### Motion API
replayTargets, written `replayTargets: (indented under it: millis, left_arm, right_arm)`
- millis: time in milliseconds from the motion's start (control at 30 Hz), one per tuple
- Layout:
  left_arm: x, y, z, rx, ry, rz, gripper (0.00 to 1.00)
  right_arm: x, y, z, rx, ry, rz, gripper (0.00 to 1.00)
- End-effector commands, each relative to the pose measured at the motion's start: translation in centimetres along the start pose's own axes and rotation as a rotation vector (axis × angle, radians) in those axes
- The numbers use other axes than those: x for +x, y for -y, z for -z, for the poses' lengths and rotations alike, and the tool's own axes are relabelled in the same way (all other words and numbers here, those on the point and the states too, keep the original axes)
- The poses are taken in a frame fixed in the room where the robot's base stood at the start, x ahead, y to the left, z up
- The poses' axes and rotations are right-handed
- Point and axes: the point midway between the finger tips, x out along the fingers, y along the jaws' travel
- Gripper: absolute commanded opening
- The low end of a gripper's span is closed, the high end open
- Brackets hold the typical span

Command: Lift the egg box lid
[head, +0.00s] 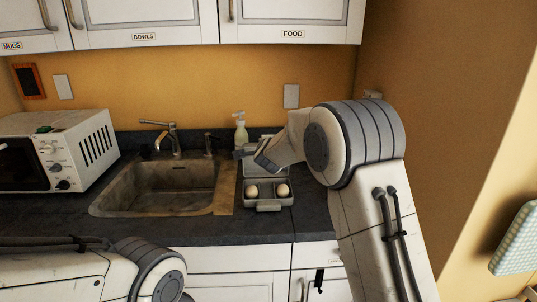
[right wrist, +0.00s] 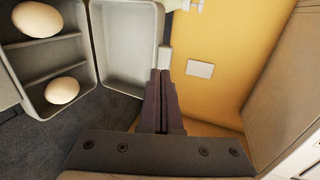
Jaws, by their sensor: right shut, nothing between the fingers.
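The grey egg box (head: 268,207) stands on the dark counter right of the sink. Two pale eggs, a left one (head: 252,191) and a right one (head: 282,190), sit in its compartments. Its lid is swung open at the back, partly hidden by my right arm in the head view. In the right wrist view the box (right wrist: 84,82) and the open lid (right wrist: 127,45) lie side by side, joined along one edge. My right gripper (right wrist: 160,75) is shut and empty, beside the lid's outer edge. My left gripper is out of view.
The sink (head: 165,187) with its tap (head: 172,140) lies left of the box, and a microwave (head: 60,150) stands farther left. A soap bottle (head: 241,133) stands behind the box. A wall closes off the right side.

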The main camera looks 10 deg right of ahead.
Motion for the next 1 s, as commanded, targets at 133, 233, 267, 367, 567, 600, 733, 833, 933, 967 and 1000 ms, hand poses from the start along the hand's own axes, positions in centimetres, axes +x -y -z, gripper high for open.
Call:
replayTargets:
  millis: [133,233,267,367,567,600,733,833,933,967,1000]
  left_arm:
    - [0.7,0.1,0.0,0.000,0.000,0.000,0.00]
    - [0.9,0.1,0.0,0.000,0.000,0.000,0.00]
    - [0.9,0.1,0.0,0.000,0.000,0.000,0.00]
    - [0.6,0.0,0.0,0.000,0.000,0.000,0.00]
    - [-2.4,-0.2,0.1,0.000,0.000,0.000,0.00]
    - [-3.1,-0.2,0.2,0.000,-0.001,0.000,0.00]
    - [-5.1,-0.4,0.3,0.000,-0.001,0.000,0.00]
    - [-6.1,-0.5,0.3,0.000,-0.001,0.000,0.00]
    - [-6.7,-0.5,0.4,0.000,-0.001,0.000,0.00]
    - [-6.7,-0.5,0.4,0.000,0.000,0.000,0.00]
    - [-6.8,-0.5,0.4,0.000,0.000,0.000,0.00]
  right_arm:
    - [-2.7,0.0,-0.1,0.000,0.002,0.004,0.00]
    - [-3.7,-0.1,0.0,0.001,0.001,0.004,0.00]
    - [-3.9,-0.1,0.0,0.001,0.000,0.004,0.00]
    - [-4.3,-0.2,0.2,-0.002,-0.010,0.007,0.00]
    - [-4.0,-2.4,1.8,-0.027,-0.106,0.089,0.00]
    - [-4.2,-3.0,2.0,-0.032,-0.119,0.124,0.00]
    - [-5.3,-4.4,1.7,-0.039,-0.108,0.243,0.00]
    - [-6.5,-5.2,0.9,-0.029,-0.064,0.319,0.00]
    - [-7.4,-5.7,0.3,-0.012,-0.024,0.369,0.00]
    - [-7.6,-5.7,0.1,-0.009,-0.015,0.379,0.00]
    - [-7.8,-5.8,0.0,-0.005,-0.006,0.389,0.00]
